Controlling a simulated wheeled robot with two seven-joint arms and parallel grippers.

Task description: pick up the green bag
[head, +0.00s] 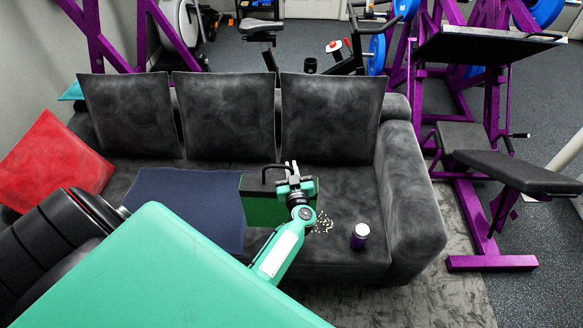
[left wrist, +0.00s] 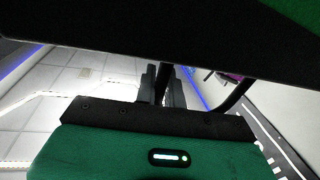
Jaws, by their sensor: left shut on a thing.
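The green bag (head: 262,211) is boxy, with a dark edge and a black handle on top. It stands upright at the middle of the grey sofa's seat, or just above it; I cannot tell which. My left gripper (head: 290,182) is at the bag's upper part and shut on its handle. In the left wrist view the fingers (left wrist: 162,85) are around the black handle bar, below the bag's dark face. A green part of the bag (left wrist: 302,12) shows in the top right corner there. My right gripper is not in view.
On the sofa (head: 345,180), a dark blue cloth (head: 185,200) lies left of the bag. Small pale crumbs (head: 323,222) and a purple jar (head: 360,236) are to its right. A red cushion (head: 55,160) leans at the left. Purple gym equipment (head: 490,262) stands at the right.

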